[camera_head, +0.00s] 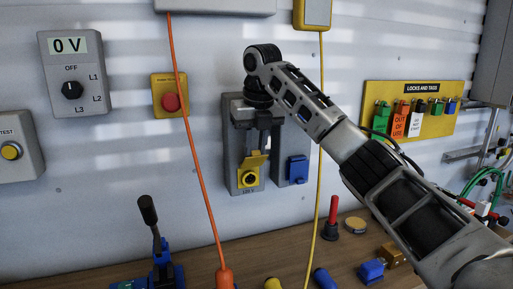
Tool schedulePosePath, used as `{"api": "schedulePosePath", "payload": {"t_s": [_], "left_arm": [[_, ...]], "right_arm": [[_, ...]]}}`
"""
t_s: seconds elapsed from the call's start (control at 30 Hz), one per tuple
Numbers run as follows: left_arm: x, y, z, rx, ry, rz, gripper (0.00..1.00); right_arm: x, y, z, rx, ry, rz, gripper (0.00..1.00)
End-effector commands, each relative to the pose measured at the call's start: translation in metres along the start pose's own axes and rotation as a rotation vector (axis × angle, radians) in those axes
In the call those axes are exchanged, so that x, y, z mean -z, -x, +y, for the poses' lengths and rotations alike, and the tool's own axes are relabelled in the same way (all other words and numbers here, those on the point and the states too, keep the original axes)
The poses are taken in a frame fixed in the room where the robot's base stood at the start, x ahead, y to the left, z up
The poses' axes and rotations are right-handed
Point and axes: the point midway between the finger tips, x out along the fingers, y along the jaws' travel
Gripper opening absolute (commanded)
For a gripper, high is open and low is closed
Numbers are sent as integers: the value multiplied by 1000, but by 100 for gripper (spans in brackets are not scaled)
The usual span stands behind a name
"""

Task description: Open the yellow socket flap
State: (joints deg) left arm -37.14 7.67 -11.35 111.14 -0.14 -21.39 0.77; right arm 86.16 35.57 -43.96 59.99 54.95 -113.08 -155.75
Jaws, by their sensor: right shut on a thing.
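The yellow socket flap (252,160) is on a grey wall box, in the middle of the view. It stands raised, and the round yellow socket (248,179) with its dark face shows below it. My right gripper (260,149) reaches down from above, with its fingertips at the upper part of the flap. It is shut on the flap; the fingers partly hide the contact. My left gripper is not in view.
A blue socket flap (297,169) sits close to the right. An orange cable (194,140) hangs left of the box and a yellow cable (319,180) right of it. The bench (205,262) below holds a blue lever device (160,265), plugs and a padlock.

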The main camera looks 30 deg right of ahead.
Motion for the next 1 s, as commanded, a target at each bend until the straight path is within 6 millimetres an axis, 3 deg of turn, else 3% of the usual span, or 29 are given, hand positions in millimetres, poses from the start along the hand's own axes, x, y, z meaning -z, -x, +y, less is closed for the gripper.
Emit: {"api": "schedulePosePath", "payload": {"t_s": [0.67, 0.7, 0.73, 1.0], "left_arm": [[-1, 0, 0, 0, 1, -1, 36], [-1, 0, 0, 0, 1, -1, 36], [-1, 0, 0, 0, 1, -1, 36], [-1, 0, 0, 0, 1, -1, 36]], "right_arm": [[-4, 0, 0, 1, -2, 43, 0], [-4, 0, 0, 1, -2, 43, 33], [-4, 0, 0, 1, -2, 43, 41], [-4, 0, 0, 1, -1, 44, 44]]}}
